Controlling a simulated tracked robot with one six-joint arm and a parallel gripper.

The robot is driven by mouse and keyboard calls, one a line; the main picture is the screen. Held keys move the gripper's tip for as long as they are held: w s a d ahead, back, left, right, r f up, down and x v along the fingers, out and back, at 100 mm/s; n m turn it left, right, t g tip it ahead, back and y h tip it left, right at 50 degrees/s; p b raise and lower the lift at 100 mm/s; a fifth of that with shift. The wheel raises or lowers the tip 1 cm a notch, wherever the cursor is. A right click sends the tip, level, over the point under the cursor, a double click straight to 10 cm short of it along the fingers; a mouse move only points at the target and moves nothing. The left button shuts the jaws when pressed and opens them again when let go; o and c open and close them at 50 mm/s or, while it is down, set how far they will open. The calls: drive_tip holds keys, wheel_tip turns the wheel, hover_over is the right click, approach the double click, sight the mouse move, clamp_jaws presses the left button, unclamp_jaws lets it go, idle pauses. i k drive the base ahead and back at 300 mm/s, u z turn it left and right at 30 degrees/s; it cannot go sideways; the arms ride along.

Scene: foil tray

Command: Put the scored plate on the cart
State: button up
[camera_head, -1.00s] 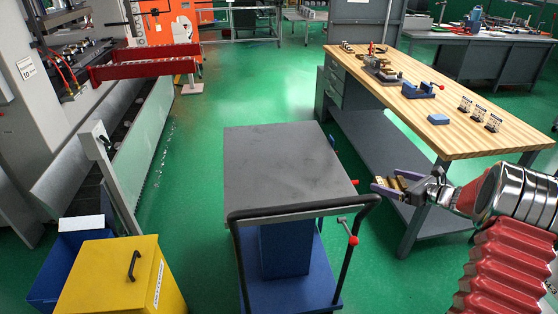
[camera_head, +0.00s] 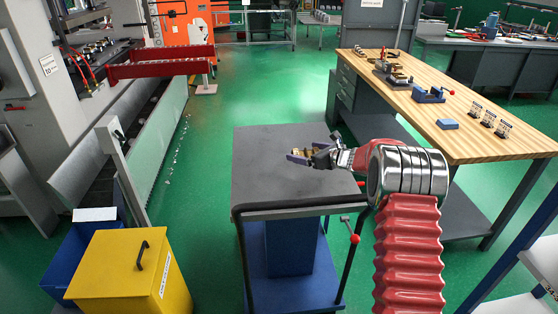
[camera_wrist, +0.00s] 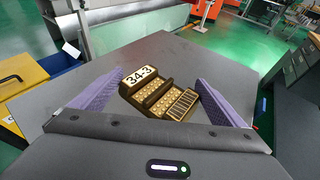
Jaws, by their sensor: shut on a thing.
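The scored plate (camera_wrist: 160,98) is a small brass-coloured piece with rows of bumps, a finely lined section and a white label reading 34-3. It sits between the purple fingers of my gripper (camera_wrist: 160,78) in the wrist view. In the head view my gripper (camera_head: 303,158) is shut on the plate, which shows small at its tip. The cart (camera_head: 265,185) has a dark grey flat top, a black handle and a blue lower deck. My gripper and the plate are over the right-middle part of its top. I cannot tell the exact gap below the plate.
The cart top looks bare. A wooden workbench (camera_head: 480,148) with a blue block (camera_head: 447,124) and several small labelled pieces stands to the right. A yellow bin (camera_head: 125,270) and a blue bin (camera_head: 62,262) stand at the lower left. A machine is at the left.

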sight(284, 138)
drive_tip(key=u, duration=0.1)
drive_tip(key=i, duration=1)
drive_tip(key=z, duration=0.05)
